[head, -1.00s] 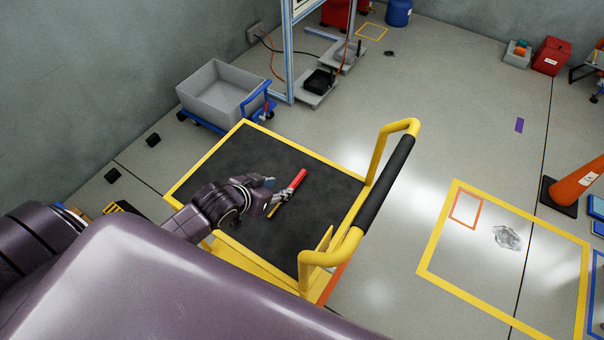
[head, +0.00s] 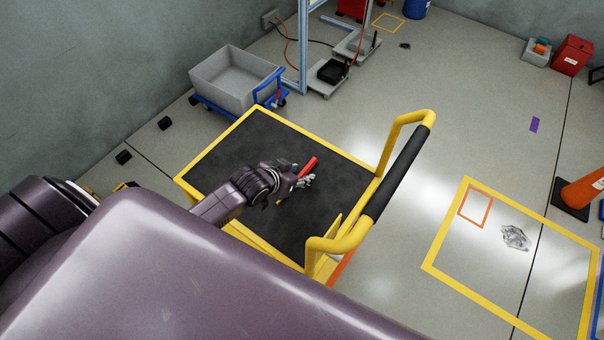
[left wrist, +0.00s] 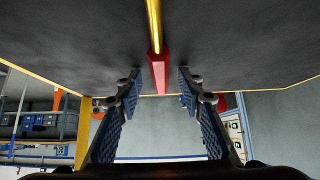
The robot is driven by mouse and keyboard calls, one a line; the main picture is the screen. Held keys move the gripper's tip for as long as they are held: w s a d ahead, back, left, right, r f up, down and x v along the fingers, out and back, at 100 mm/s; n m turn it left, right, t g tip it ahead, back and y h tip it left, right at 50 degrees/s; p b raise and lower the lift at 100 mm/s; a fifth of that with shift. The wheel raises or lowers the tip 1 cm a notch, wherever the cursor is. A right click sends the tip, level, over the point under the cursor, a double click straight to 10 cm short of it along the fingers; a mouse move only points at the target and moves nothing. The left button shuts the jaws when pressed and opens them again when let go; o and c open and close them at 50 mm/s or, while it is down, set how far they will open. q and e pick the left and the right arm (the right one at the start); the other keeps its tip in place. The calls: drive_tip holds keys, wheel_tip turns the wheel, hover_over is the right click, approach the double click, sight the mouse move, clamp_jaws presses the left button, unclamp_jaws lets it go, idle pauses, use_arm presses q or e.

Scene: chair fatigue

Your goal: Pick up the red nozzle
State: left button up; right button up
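The red nozzle (head: 308,166) lies on the black deck of the yellow cart (head: 232,150), with a thin yellow-brass tube at its other end. My left gripper (head: 301,182) is at the nozzle and hides its middle part in the head view. In the left wrist view, the open left gripper (left wrist: 159,94) has one finger on each side of the nozzle's red part (left wrist: 158,74), with a visible gap on both sides. The brass tube runs up out of the picture there. My right gripper is in neither view.
The cart's yellow handle with its black grip (head: 396,178) rises right of the nozzle. A grey bin (head: 233,82) on a blue trolley stands behind the cart. The deck around the nozzle is clear. Floor with yellow marking lies to the right.

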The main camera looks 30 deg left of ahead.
use_arm(q)
clamp_jaws()
